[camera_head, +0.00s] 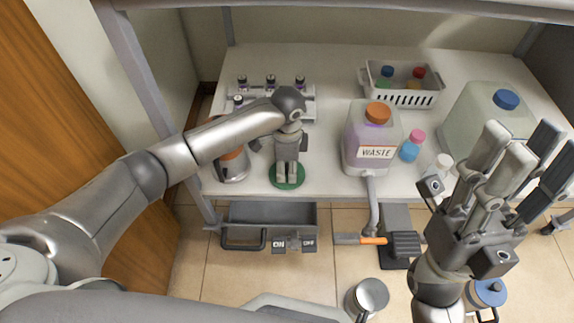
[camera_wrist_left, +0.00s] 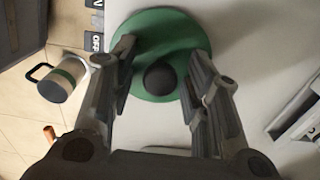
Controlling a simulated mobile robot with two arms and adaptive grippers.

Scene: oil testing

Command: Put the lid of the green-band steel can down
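The green lid (camera_head: 276,180) is a round disc that appears to lie flat on the white table near its front edge. In the left wrist view its green top (camera_wrist_left: 150,25) carries a dark round knob (camera_wrist_left: 160,78). My left gripper (camera_head: 288,180) points down over the lid. Its fingers (camera_wrist_left: 160,75) stand apart on both sides of the knob, with gaps showing. The open steel can (camera_head: 368,296) stands on the floor below the table; its green band shows in the left wrist view (camera_wrist_left: 64,76). My right gripper (camera_head: 518,150) is raised at the right, fingers apart and empty.
An orange-band steel can (camera_head: 232,166) stands left of the lid. A waste jug (camera_head: 362,135) stands to the right. A vial rack (camera_head: 296,98) and a white basket (camera_head: 404,97) are behind. A blue-lidded can (camera_head: 484,294) is on the floor.

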